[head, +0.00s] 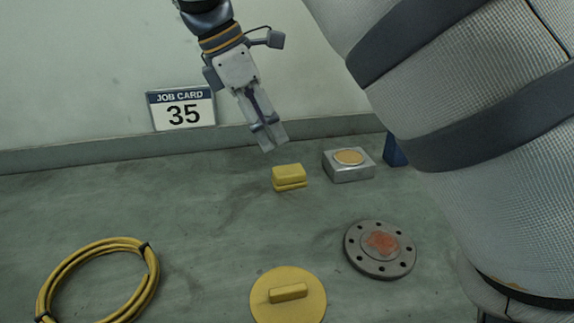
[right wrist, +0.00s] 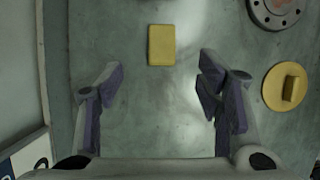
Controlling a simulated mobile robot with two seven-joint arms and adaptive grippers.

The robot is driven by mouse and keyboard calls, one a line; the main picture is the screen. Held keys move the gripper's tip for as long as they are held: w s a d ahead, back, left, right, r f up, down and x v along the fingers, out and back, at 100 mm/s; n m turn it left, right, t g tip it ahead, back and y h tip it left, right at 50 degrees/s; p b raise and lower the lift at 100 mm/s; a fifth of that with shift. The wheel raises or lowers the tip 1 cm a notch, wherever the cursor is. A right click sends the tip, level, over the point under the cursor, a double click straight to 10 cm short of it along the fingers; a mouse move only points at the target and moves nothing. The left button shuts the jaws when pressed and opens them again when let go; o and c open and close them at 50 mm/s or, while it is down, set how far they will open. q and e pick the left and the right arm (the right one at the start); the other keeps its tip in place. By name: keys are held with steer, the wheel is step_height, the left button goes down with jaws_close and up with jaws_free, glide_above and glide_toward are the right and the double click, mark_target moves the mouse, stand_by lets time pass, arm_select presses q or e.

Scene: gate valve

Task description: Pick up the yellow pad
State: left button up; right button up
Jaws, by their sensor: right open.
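The yellow pad (head: 289,177) is a small two-layered block lying on the floor in the middle of the head view. It also shows in the right wrist view (right wrist: 161,45), beyond the fingertips and roughly between their lines. My right gripper (head: 268,143) hangs above and slightly left of the pad in the head view. Its two fingers (right wrist: 155,85) are spread apart with nothing between them. A gap shows between the fingertips and the pad. My left gripper is not in view.
A bolted flange (head: 380,249), a round yellow plate with a handle bar (head: 288,300) and a coiled yellow hose (head: 98,281) lie nearer. A job card (head: 181,108) is at the wall.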

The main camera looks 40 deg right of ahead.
mark_target(287, 170)
steer(key=x, duration=1)
steer(key=shift+s+a+f, duration=0.1)
steer(key=shift+f, duration=0.2)
steer(key=c, duration=1.2)
